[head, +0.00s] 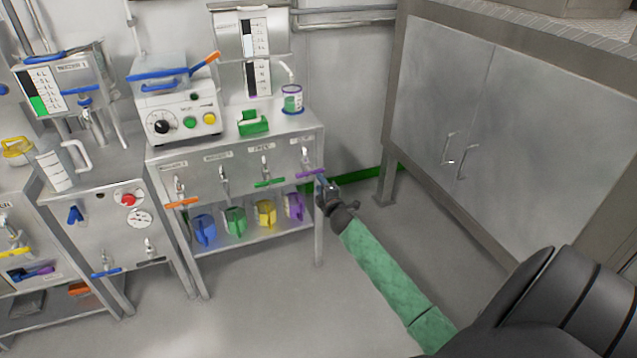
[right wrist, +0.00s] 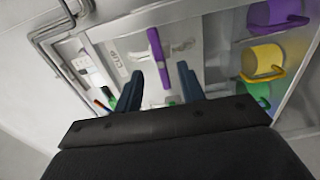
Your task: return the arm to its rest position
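My right arm, in a green sleeve, reaches from the lower right of the head view toward the bench. Its gripper (head: 325,187) is at the bench's right front corner, near the purple valve handle (head: 310,173). In the right wrist view the two dark fingers (right wrist: 160,92) stand apart. The purple handle (right wrist: 159,58) shows between and beyond them; I see no grip on it, and cannot tell whether the fingers touch it. My left gripper does not show in the head view.
The steel bench (head: 235,152) has several valves, with coloured jugs (head: 235,220) on its lower shelf. A purple-rimmed cup (head: 292,98) stands on top beneath a spout. A steel cabinet (head: 455,110) stands at right. Open grey floor (head: 270,300) lies in front of the bench.

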